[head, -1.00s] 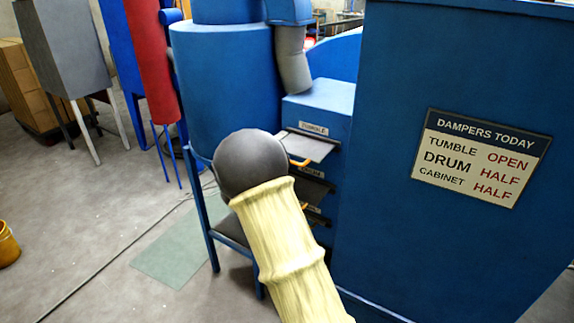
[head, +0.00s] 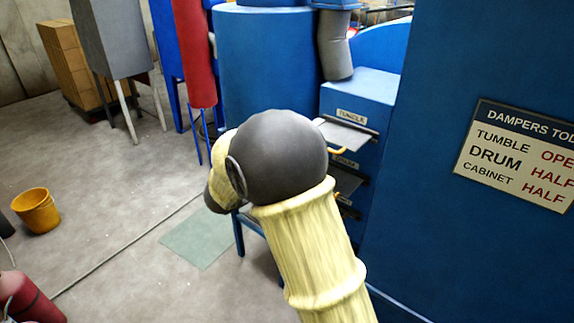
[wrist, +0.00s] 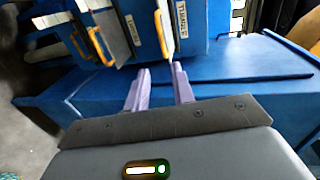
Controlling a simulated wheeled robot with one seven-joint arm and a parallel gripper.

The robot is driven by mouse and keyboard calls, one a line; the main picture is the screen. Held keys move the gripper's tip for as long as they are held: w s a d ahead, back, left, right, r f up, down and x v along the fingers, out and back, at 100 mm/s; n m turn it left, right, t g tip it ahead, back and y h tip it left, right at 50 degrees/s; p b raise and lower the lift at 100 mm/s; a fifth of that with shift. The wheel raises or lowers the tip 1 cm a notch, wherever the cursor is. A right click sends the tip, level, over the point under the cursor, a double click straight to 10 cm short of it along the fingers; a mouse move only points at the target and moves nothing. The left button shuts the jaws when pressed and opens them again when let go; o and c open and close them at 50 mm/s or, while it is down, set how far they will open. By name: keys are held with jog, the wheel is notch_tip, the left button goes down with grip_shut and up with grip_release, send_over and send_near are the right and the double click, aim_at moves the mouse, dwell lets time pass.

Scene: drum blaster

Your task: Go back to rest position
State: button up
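My gripper (wrist: 160,82) shows in the wrist view with its two pale fingers apart and nothing visible between them. Beyond the fingertips are the damper plates with orange handles, including the tumble plate (wrist: 164,30) beside its label. I see no clear contact with them. In the head view my arm in its pale yellow sleeve, with a dark round joint, reaches up from the bottom; the gripper itself is hidden there. The tumble damper plate (head: 346,136) sticks out of the blue machine, with the drum damper plate (head: 347,181) below it, partly covered by my arm.
A large blue cabinet (head: 440,215) with a dampers sign (head: 521,155) stands close on the right. Open floor (head: 125,185) lies left of my arm.

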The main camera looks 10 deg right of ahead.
jog(key=s+f+n+g+y+p, duration=0.2)
jog(key=s+n+y, duration=0.4)
jog(key=s+n, duration=0.6)
jog(key=s+f+n+g+y+p, duration=0.2)
jog(key=s+f+n+g+y, duration=0.3)
jog(key=s+n, duration=0.7)
jog(key=n+y, duration=0.1)
jog(key=n, duration=0.3)
jog(key=shift+s+f+p, duration=0.15)
jog(key=shift+p, duration=0.15)
jog(key=shift+d, duration=0.15)
